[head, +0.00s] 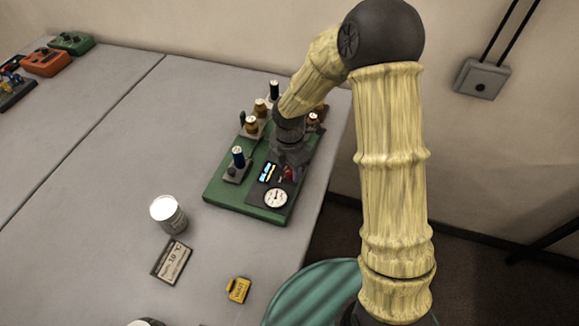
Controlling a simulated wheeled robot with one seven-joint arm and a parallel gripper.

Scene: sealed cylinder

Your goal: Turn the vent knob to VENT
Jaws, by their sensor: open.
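A green board (240,203) lies on the grey table and carries the apparatus. On its near end is a dark panel with a round white gauge (276,197) and a small blue and yellow display (268,172). A small red part (290,173) shows just below my gripper; I cannot tell whether it is the vent knob, nor which way a knob points. My gripper (290,154) is open and points down over the board, close above the panel's far side. It hides part of the board, and any contact is unclear.
A white-topped jar (167,213), a grey label plate (172,261) and a yellow tag (238,290) lie nearer. The table's left middle is clear.

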